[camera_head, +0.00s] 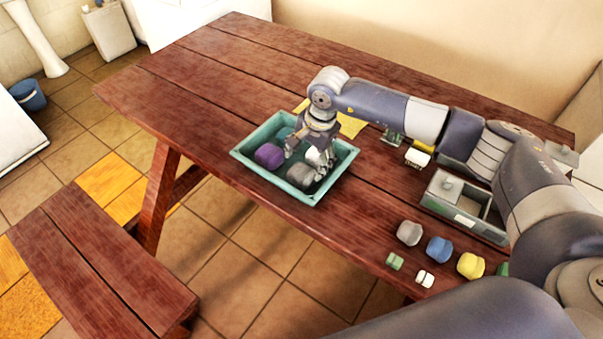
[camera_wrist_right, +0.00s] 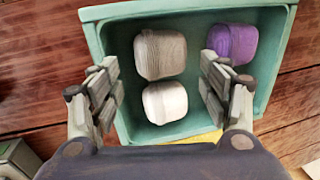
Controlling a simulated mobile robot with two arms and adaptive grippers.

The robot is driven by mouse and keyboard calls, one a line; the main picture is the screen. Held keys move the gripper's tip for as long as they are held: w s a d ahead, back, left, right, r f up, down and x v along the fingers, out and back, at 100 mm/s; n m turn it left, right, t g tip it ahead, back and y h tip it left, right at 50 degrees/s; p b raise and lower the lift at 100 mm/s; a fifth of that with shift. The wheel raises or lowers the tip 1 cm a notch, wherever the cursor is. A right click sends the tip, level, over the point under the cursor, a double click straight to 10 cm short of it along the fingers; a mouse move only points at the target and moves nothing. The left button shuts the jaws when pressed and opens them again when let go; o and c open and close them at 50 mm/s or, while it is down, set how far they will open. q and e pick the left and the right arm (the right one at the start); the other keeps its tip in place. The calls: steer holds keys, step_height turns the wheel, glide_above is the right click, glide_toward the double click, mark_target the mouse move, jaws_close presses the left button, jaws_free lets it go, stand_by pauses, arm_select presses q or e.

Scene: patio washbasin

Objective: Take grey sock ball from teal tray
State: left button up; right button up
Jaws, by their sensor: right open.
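The teal tray (camera_head: 247,165) lies on the wooden table; its rim also shows in the right wrist view (camera_wrist_right: 94,40). The grey sock ball (camera_head: 301,176) is inside it at the near side, and in the right wrist view the grey ball (camera_wrist_right: 160,54) lies beyond and between the fingertips. A white ball (camera_wrist_right: 165,102) lies beside it, and a purple ball (camera_head: 269,156) is also in the tray. My right gripper (camera_head: 306,160) is open over the tray, a finger on each side of the grey and white balls. Contact cannot be told. My left gripper is not in view.
A grey ball (camera_head: 409,233), a blue ball (camera_head: 438,250) and a yellow ball (camera_head: 470,265) stand on the table at the right, near small green and white pieces. A grey box (camera_head: 465,221) stands behind them. The table's left part is clear.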

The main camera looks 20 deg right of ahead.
mark_target(303, 172)
steer(key=shift+w+a+f, duration=0.1)
steer(key=shift+w+f, duration=0.1)
steer(key=shift+f, duration=0.65)
steer(key=f, duration=0.1)
steer(key=f+p, duration=0.1)
steer(key=f, duration=0.2)
steer(key=shift+w+a+f+p, duration=0.1)
steer(key=shift+w+a+p, duration=0.1)
steer(key=shift+a+p, duration=0.2)
steer(key=shift+w+f, duration=0.15)
steer(key=shift+f, duration=0.4)
steer(key=c, duration=0.8)
